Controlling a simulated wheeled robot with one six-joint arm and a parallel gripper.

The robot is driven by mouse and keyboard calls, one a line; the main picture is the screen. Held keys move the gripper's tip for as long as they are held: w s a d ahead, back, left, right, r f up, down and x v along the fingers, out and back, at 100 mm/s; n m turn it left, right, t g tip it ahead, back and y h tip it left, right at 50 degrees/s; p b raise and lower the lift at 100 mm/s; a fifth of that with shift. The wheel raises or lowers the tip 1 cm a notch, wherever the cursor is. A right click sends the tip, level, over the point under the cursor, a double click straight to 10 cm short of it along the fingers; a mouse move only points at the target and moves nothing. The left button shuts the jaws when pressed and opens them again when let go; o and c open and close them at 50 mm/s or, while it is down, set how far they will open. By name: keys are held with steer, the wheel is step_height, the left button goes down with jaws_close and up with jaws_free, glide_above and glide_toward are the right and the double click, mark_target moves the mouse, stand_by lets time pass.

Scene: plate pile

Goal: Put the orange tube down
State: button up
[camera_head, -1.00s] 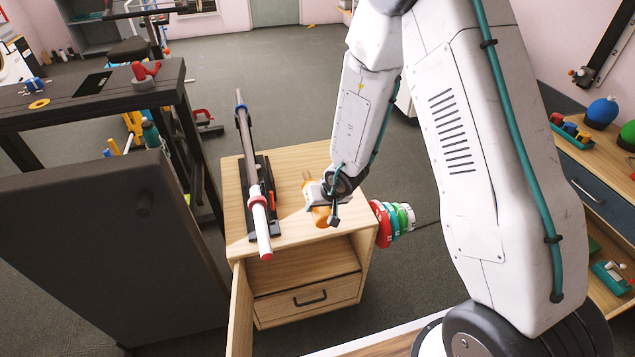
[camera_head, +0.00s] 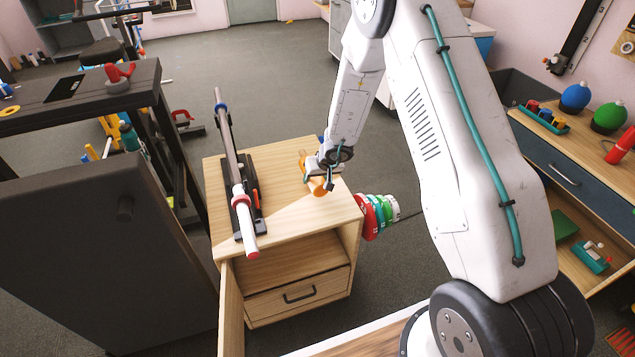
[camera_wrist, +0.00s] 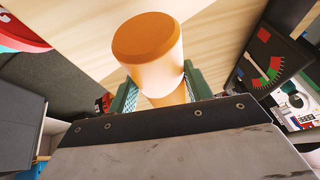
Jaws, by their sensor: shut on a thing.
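The orange tube (camera_head: 317,187) is in my gripper (camera_head: 319,172) over the right part of the wooden cabinet's top (camera_head: 283,226). In the wrist view, the tube (camera_wrist: 150,42) has an orange end and a paler side. My gripper's green fingers (camera_wrist: 160,92) stand on either side of it, shut on it. The wooden surface lies behind it. In the head view my gripper hides the tube's middle. I cannot tell whether the tube touches the cabinet top.
A long bar with a white and red end (camera_head: 246,215) lies in a black holder on the cabinet's left side. Coloured discs (camera_head: 371,215) stick out from the cabinet's right side. The cabinet door (camera_head: 231,312) stands open. Bare wood lies between the holder and my gripper.

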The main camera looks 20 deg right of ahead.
steer(key=shift+w+d, duration=0.35)
steer(key=shift+w, duration=0.25)
steer(key=shift+f, duration=1.8)
steer(key=shift+f, duration=0.1)
steer(key=o, duration=1.2)
